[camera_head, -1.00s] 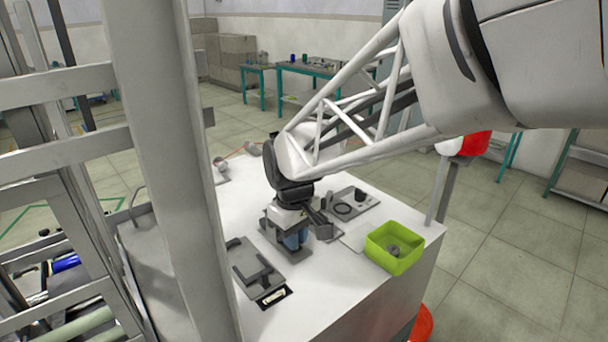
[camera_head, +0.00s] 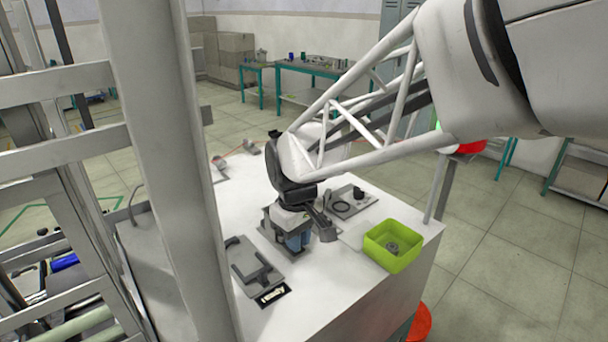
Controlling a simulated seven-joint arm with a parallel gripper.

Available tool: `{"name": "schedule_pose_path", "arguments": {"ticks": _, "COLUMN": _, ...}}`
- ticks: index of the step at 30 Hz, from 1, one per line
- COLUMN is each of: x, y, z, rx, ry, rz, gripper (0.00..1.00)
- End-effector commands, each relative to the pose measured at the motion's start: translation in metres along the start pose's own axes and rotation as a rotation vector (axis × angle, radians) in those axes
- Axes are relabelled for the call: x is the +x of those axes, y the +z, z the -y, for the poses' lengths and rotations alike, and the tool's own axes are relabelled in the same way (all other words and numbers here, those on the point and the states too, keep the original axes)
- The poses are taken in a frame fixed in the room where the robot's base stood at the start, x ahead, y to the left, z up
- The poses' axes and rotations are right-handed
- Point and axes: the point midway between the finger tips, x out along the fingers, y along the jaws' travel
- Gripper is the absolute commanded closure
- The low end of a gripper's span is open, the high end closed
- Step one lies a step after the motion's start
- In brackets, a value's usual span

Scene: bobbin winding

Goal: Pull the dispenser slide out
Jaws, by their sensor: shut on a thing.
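My gripper (camera_head: 296,226) points down over the grey and blue dispenser block (camera_head: 297,241) in the middle of the white table. It is shut on a part there, which looks like the dispenser slide. The fingertips and the held part are largely hidden by the gripper body, and I cannot tell how far the slide stands out. A dark arm-like piece with a broad end (camera_head: 325,231) shows just right of the gripper.
A grey plate with a dark fixture (camera_head: 254,262) and a black label (camera_head: 272,294) lie left of the dispenser. A green bin (camera_head: 393,258) stands right, holding a small grey round part. A grey tray (camera_head: 351,201) lies behind. A pale post (camera_head: 165,170) blocks the left foreground.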

Motion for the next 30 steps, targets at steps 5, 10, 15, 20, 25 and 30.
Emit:
{"name": "schedule_pose_path", "arguments": {"ticks": 5, "x": 0.0, "y": 0.005, "z": 0.0, "rx": 0.0, "ry": 0.0, "rz": -0.001, "gripper": 0.94}}
{"name": "schedule_pose_path", "arguments": {"ticks": 10, "x": 0.0, "y": 0.01, "z": 0.001, "rx": 0.0, "ry": 0.0, "rz": 0.0, "gripper": 0.94}}
{"name": "schedule_pose_path", "arguments": {"ticks": 15, "x": 0.0, "y": 0.012, "z": 0.001, "rx": 0.0, "ry": 0.0, "rz": 0.0, "gripper": 0.94}}
{"name": "schedule_pose_path", "arguments": {"ticks": 20, "x": 0.0, "y": 0.012, "z": 0.001, "rx": 0.0, "ry": 0.0, "rz": 0.0, "gripper": 0.94}}
{"name": "schedule_pose_path", "arguments": {"ticks": 25, "x": 0.0, "y": 0.012, "z": 0.001, "rx": 0.0, "ry": 0.0, "rz": 0.0, "gripper": 0.94}}
{"name": "schedule_pose_path", "arguments": {"ticks": 30, "x": 0.0, "y": 0.015, "z": 0.001, "rx": 0.0, "ry": 0.0, "rz": 0.0, "gripper": 0.94}}
